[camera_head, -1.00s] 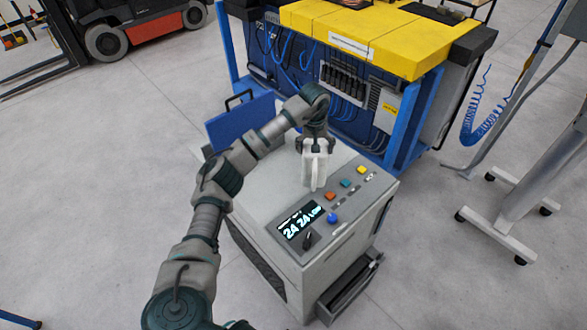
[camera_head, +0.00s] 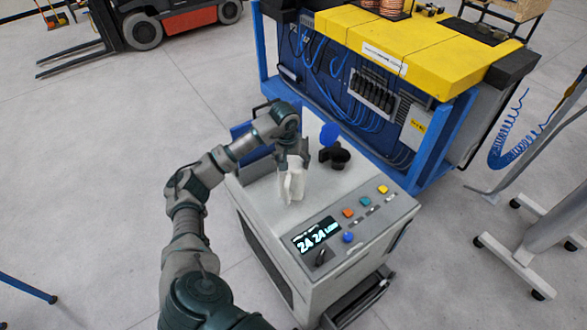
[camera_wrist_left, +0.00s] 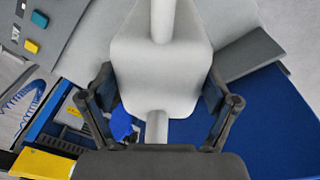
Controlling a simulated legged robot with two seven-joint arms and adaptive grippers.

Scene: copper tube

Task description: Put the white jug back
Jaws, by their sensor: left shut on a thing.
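The white jug (camera_head: 293,187) is upright over the left part of the white machine's top (camera_head: 335,190) in the head view. I cannot tell whether its base touches the top. My left gripper (camera_head: 291,160) is shut on the jug's upper part from above. In the left wrist view the jug (camera_wrist_left: 160,75) fills the space between the two dark fingers of my left gripper (camera_wrist_left: 163,105). A black filler opening (camera_head: 335,157) with a raised round blue lid (camera_head: 329,134) stands to the right of the jug. My right gripper is not in view.
A blue panel (camera_head: 250,146) is behind my left forearm, at the machine's left side. The control panel (camera_head: 317,234) with buttons is at the front. A yellow and blue bench (camera_head: 420,45) stands close behind. The grey floor (camera_head: 110,170) at left is clear.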

